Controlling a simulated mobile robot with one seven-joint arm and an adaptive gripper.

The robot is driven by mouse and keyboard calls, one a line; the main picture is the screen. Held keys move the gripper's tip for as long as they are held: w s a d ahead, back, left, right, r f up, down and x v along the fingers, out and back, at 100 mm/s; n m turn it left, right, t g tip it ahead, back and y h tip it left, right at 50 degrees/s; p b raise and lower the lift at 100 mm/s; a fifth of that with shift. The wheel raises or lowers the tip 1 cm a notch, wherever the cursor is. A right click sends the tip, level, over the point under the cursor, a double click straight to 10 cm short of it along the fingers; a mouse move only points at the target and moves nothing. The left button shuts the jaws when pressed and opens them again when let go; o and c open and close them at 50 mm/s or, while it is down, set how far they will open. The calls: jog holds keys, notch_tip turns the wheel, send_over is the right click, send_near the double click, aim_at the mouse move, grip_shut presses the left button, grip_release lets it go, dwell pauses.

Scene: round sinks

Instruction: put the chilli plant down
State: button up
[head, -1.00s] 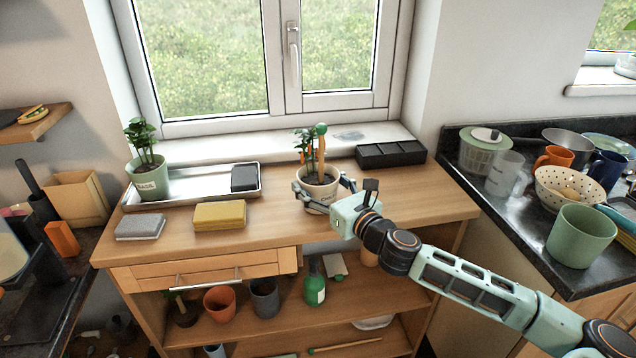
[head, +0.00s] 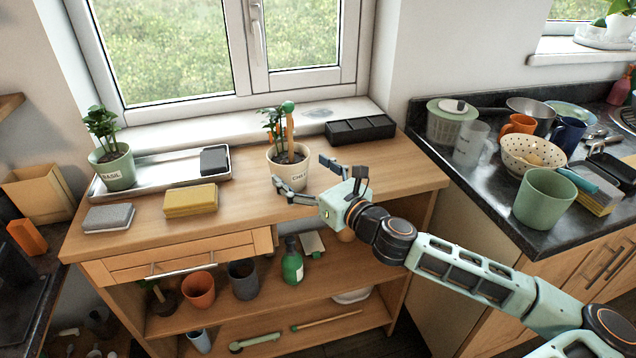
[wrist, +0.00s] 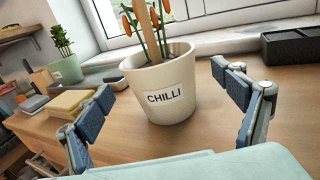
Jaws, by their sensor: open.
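The chilli plant in its cream pot (head: 291,178) stands upright on the wooden worktop (head: 240,205), below the window. In the wrist view the pot (wrist: 160,104) shows its CHILLI label facing me, with orange chillies and a wooden stake above the soil. My gripper (head: 303,180) is open, in front of the pot. In the wrist view its fingers (wrist: 168,96) are spread to either side, apart from the pot, and nothing is between their tips but the view of the pot beyond.
A metal tray (head: 160,168) holding the basil pot (head: 113,168) lies to the left. A yellow sponge (head: 190,200) and grey sponge (head: 108,217) lie near the front edge. A black divided box (head: 360,130) stands behind right. Worktop right of the pot is clear.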

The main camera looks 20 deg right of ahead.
jog(key=v, duration=0.6)
jog(key=shift+s, duration=0.25)
